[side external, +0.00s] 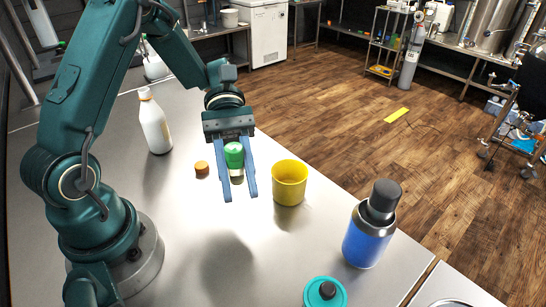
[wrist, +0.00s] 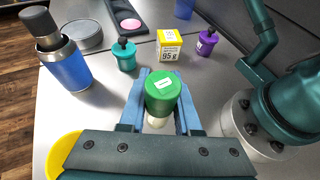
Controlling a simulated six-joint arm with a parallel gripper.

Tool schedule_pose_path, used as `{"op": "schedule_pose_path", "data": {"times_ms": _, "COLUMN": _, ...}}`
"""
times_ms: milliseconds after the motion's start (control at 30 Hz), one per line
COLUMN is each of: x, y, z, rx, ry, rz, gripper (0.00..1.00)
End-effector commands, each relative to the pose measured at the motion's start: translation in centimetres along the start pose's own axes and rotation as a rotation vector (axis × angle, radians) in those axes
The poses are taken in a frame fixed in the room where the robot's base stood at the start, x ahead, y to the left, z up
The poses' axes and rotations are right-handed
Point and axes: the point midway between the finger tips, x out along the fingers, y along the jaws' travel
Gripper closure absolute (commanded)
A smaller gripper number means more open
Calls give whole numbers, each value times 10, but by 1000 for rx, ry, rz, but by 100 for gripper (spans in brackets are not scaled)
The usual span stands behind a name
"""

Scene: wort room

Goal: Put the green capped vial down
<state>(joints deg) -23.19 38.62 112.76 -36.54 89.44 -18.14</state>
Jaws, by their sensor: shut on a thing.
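The green capped vial shows its green cap (side external: 234,155) and a pale body below it in the side external view. In the wrist view the vial (wrist: 162,92) is seen from its cap end, with a small white label on top. My gripper (side external: 240,197) points down, with one blue finger on each side of the vial. In the wrist view the fingers of my gripper (wrist: 161,76) also flank the cap, and they are shut on the vial. I cannot tell how much gap there is between the vial and the table.
On the grey table (side external: 180,225), a yellow cup (side external: 290,184) stands right of my gripper. A small orange-brown piece (side external: 201,168) and a white bottle (side external: 155,125) are left. A blue bottle (side external: 369,232) stands front right. The wrist view shows a yellow box (wrist: 169,45) and purple-capped item (wrist: 206,42).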

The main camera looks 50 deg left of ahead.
Motion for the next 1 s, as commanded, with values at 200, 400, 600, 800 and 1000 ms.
{"op": "schedule_pose_path", "data": {"times_ms": 200, "x": -24, "y": 37, "z": -11, "rx": -91, "ry": 12, "rz": 259, "gripper": 100}}
{"op": "schedule_pose_path", "data": {"times_ms": 400, "x": -95, "y": 64, "z": -39, "rx": -273, "ry": 14, "rz": 689, "gripper": 100}}
{"op": "schedule_pose_path", "data": {"times_ms": 600, "x": -177, "y": 50, "z": -73, "rx": -459, "ry": 1, "rz": 1082, "gripper": 100}}
{"op": "schedule_pose_path", "data": {"times_ms": 800, "x": -223, "y": 20, "z": -89, "rx": -549, "ry": -12, "rz": 1293, "gripper": 100}}
{"op": "schedule_pose_path", "data": {"times_ms": 1000, "x": -226, "y": 17, "z": -95, "rx": -563, "ry": -14, "rz": 1329, "gripper": 100}}
